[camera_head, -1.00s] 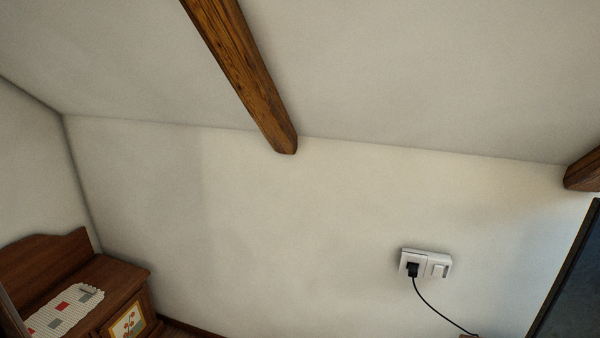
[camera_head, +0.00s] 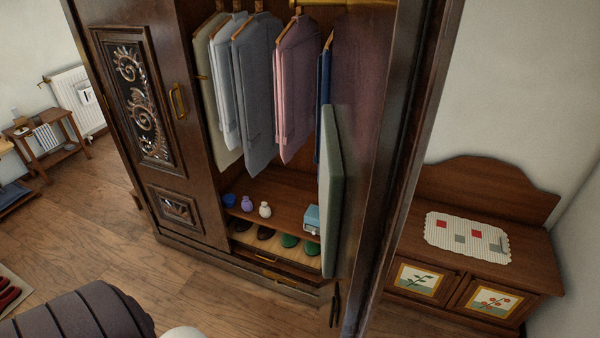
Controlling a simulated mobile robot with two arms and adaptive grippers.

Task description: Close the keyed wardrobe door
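The dark wooden wardrobe (camera_head: 215,200) fills the middle of the head view. Its right door (camera_head: 400,165) stands open and is seen almost edge-on, swung out towards me. A grey-green flat panel (camera_head: 332,190) stands upright by the inner side of this door. A small dark item (camera_head: 335,303) shows near the door's lower end; I cannot tell what it is. No key can be made out. The left door (camera_head: 143,110), with carved panels and a brass handle (camera_head: 178,101), is shut. Neither of my grippers is in view.
Clothes (camera_head: 255,90) hang inside, above a shelf (camera_head: 285,190) with small items and shoes below. A low cabinet (camera_head: 470,220) stands right of the open door. A dark ribbed rounded thing (camera_head: 80,315) is at bottom left. Wooden floor (camera_head: 75,220) is clear left of the wardrobe.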

